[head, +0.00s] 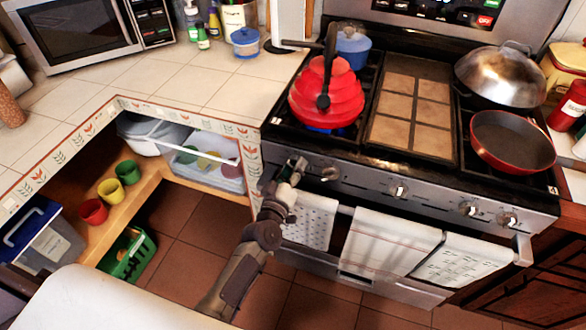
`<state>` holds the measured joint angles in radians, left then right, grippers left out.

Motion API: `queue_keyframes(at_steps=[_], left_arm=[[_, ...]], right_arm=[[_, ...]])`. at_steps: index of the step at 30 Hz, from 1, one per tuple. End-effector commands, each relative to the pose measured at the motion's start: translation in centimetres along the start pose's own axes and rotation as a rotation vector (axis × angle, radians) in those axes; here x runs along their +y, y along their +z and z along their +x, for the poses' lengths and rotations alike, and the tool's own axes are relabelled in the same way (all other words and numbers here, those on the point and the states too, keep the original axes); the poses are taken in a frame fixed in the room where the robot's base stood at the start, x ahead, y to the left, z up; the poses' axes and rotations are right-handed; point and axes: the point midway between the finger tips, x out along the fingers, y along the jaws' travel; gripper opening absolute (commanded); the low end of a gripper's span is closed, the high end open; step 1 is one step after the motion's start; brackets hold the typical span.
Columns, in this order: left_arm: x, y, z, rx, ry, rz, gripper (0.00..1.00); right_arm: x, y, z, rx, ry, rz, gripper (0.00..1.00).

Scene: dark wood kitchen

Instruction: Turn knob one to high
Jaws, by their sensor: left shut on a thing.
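The stove (420,190) stands at the right of the head view, with a row of knobs along its front panel. My left gripper (297,165) is at the left end of this panel, shut on the leftmost knob, which it mostly hides. A second knob (330,173) shows just to its right. Further knobs (398,191) sit along the panel to the right. I cannot read the setting of the held knob. My right gripper is not in view.
A red kettle (327,95) stands on the left burners, with a blue pot (352,48) behind it. A red pan (512,140) and a domed metal lid (501,74) are on the right. Towels (388,250) hang below the panel. Open shelves (150,180) lie left of my arm.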

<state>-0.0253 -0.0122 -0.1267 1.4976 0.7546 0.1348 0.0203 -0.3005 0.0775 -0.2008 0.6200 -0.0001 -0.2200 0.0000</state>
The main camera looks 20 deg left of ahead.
Motion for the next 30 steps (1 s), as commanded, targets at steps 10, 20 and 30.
queue_keyframes(at_steps=[10,20,30], left_arm=[[0.0,0.0,0.0,-0.001,0.0,0.0,0.57],[0.0,0.0,0.0,0.0,0.0,0.001,0.73],[-0.1,0.1,-3.5,-0.003,-0.003,0.0,0.73]], right_arm=[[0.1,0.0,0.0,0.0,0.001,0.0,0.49],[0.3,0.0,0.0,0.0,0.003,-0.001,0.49],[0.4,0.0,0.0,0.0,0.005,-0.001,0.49]])
